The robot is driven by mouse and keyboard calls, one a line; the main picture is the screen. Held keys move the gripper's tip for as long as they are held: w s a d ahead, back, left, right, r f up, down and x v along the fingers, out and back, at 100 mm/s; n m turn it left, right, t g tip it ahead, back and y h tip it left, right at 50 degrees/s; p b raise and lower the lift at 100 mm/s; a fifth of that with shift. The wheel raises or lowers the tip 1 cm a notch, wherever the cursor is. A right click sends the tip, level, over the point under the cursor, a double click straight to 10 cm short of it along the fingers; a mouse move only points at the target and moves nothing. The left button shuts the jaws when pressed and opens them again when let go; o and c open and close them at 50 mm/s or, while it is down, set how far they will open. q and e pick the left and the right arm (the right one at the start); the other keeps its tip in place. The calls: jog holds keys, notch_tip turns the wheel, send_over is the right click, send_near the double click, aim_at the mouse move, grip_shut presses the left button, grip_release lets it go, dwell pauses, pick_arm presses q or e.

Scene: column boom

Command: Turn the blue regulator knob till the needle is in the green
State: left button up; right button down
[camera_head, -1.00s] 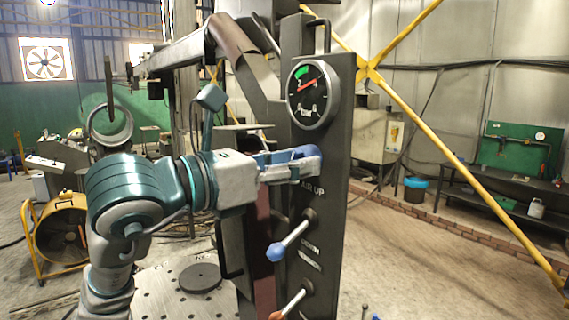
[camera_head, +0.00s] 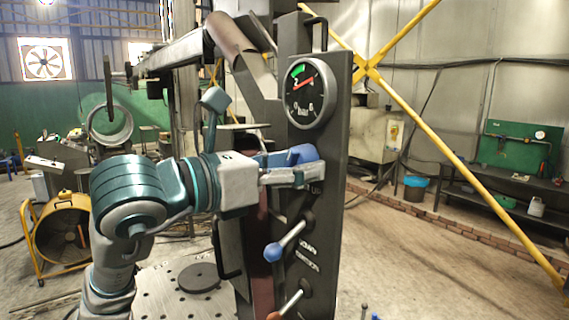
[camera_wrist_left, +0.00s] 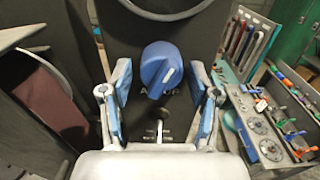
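The blue regulator knob (camera_head: 304,153) is on the dark panel (camera_head: 333,200), below the round gauge (camera_head: 311,104). The gauge's red needle (camera_head: 303,84) points to the upper right, near the 4, outside the green band (camera_head: 297,72). My left gripper (camera_head: 296,168) is at the knob, its fingers partly hiding it. In the left wrist view the knob (camera_wrist_left: 160,68) sits between the open fingers of my left gripper (camera_wrist_left: 161,82), with a visible gap on each side. My right gripper is not in view.
A blue-tipped lever (camera_head: 274,252) and an orange-tipped lever (camera_head: 290,305) stick out of the panel below the knob. A dark handle (camera_head: 318,32) is at its top. A perforated plate with a dark disc (camera_head: 199,277) lies below my left arm.

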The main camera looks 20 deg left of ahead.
pick_arm(q)
jog(key=shift+w+d, duration=0.2)
jog(key=shift+w, duration=0.15)
jog(key=shift+s+r, duration=0.15)
jog(key=shift+s, duration=0.25)
jog(key=shift+s+a, duration=0.35)
jog(key=shift+a, duration=0.2)
jog(key=v, duration=1)
jog(key=shift+s+a, duration=0.15)
jog(key=shift+s, duration=0.2)
